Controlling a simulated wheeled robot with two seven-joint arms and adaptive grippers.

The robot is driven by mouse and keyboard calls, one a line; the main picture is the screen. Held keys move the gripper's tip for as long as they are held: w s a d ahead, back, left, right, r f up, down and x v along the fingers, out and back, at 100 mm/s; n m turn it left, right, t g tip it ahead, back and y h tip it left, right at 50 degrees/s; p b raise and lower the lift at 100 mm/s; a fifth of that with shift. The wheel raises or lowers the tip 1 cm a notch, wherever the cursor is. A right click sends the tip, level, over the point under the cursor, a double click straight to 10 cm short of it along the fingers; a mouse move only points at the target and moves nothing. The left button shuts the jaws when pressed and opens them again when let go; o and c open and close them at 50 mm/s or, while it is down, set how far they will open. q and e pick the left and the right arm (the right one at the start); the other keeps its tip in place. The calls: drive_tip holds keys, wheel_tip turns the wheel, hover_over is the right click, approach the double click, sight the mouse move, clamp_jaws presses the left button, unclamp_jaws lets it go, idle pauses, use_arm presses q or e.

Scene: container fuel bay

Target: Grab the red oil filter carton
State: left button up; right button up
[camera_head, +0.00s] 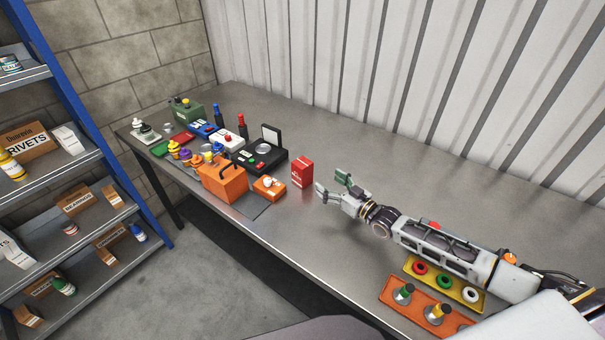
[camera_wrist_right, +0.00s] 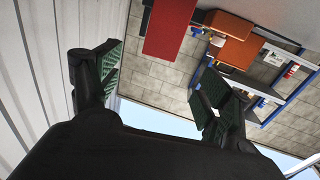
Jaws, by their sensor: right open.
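The red oil filter carton (camera_head: 302,173) stands upright on the metal workbench (camera_head: 340,240), with white marking on its front. My right gripper (camera_head: 330,186) is just right of the carton, its fingers spread and pointing toward it. There is a small gap between the fingertips and the carton. In the right wrist view the carton (camera_wrist_right: 168,28) is a red block at the top, beyond the open green-padded fingers of my right gripper (camera_wrist_right: 160,68). Nothing is between the fingers. My left gripper is not in view.
An orange toolbox (camera_head: 222,182) and a small orange box (camera_head: 269,187) stand left of the carton. A black open case (camera_head: 262,156) is behind them. Trays with rings and knobs (camera_head: 430,310) lie near my right forearm. Shelving is at the left. The bench behind the carton is clear.

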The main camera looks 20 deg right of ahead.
sight(308, 169)
drive_tip(key=shift+b+x, duration=2.35)
drive_tip(key=shift+x, duration=1.15)
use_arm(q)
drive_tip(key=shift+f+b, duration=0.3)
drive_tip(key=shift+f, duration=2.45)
use_arm(e)
drive_tip(key=shift+w+a, duration=0.3)
drive_tip(key=shift+w, duration=0.25)
drive_tip(key=shift+w+a+f+b, duration=0.1)
drive_tip(key=shift+w+a+b, duration=0.1)
drive_tip(key=shift+w+b, duration=0.2)
drive_tip(key=shift+w+a+b, duration=0.25)
drive_tip(key=shift+w+b, duration=0.05)
drive_tip(key=shift+w, duration=0.15)
drive_tip(key=shift+b+x, duration=0.55)
drive_tip(key=shift+x, duration=0.25)
drive_tip(key=shift+b+x, duration=0.55)
drive_tip(key=shift+x, duration=0.35)
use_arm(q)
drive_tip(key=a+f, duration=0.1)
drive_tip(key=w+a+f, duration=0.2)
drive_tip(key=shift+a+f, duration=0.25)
